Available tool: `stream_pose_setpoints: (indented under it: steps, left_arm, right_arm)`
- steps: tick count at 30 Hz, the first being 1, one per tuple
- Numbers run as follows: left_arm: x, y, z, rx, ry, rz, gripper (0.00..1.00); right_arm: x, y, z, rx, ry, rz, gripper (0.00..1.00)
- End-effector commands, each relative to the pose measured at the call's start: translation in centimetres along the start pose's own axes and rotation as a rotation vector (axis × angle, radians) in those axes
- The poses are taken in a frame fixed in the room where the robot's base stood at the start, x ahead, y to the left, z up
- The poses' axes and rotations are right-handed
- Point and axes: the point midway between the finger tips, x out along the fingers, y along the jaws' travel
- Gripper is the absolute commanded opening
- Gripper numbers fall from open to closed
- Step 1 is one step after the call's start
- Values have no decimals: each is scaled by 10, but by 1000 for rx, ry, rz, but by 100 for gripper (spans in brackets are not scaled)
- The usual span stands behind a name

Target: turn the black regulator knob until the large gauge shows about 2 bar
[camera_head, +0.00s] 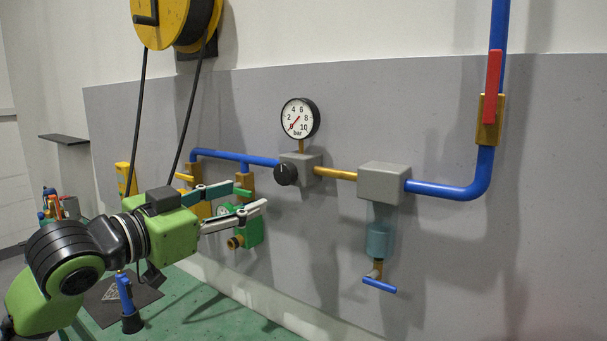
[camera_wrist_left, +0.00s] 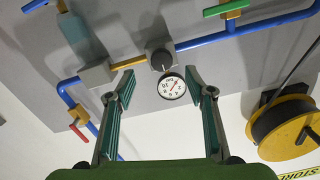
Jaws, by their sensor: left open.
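The large gauge (camera_head: 298,118) has a white dial marked in bar, and its red needle points to the lower left, at about 0. The black regulator knob (camera_head: 286,173) sits on a grey block below it, its white mark near upright. My left gripper (camera_head: 256,194) is open and empty, to the left of and slightly below the knob in the head view, apart from it. In the left wrist view the knob (camera_wrist_left: 161,60) and the gauge (camera_wrist_left: 171,87) appear upside down, between and beyond my open fingers (camera_wrist_left: 160,76). My right gripper is not in view.
A blue pipe (camera_head: 235,157) and green-handled fittings (camera_head: 247,230) lie close by my left gripper. To the right are a grey filter block (camera_head: 383,184), a blue drain handle (camera_head: 379,286) and a red valve lever (camera_head: 493,86). A yellow hose reel (camera_head: 160,22) hangs above.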

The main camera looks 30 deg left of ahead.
Motion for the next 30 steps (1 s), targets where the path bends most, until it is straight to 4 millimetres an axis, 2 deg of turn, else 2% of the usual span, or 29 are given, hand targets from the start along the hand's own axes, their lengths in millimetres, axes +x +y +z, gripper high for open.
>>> stream_pose_setpoints:
  steps: [2,4,10,14,17,21,24,30]
  left_arm:
    - [-1,0,-7,3,11,2,49]
    - [2,-1,-8,2,13,2,49]
    - [24,-1,-9,2,9,2,49]
    - [41,-2,-10,1,10,2,49]
    - [54,-1,-9,3,9,2,49]
    - [70,-2,-11,1,12,1,49]
    - [82,-1,-10,3,11,2,49]
    - [105,-2,-11,-1,12,1,49]
  right_arm:
    - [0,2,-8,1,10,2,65]
    - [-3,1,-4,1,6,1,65]
    - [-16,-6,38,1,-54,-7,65]
    - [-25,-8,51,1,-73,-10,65]
    - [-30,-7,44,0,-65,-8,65]
    - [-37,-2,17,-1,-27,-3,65]
    - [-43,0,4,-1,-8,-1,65]
    - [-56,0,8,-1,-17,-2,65]
